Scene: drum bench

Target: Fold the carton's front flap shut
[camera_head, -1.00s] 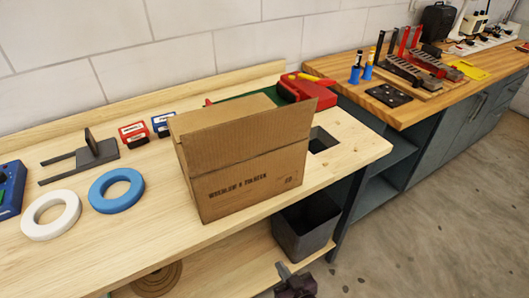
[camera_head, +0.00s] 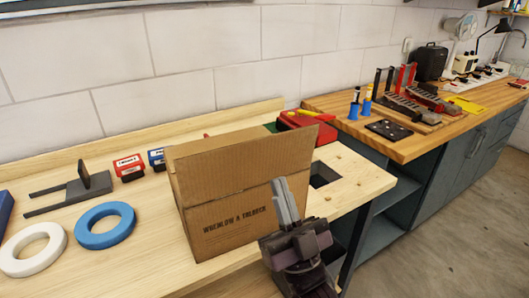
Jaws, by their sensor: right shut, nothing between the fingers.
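The brown cardboard carton (camera_head: 235,218) stands on the light wooden bench, with printed lettering on its front face. Its front flap (camera_head: 240,160) stands up, tilted a little outward, and hides the carton's inside from view. My right gripper (camera_head: 284,190) is in front of the carton's right part, fingers pointing up and below the flap's top edge. Its fingers are together with nothing between them. I cannot tell whether it touches the carton. My left gripper is not in view.
A blue ring (camera_head: 82,232) and a white ring (camera_head: 52,237) lie left of the carton. A dark fork-shaped tool (camera_head: 75,190) and a red stamp box (camera_head: 129,168) are behind them. A red object (camera_head: 308,123) sits behind.

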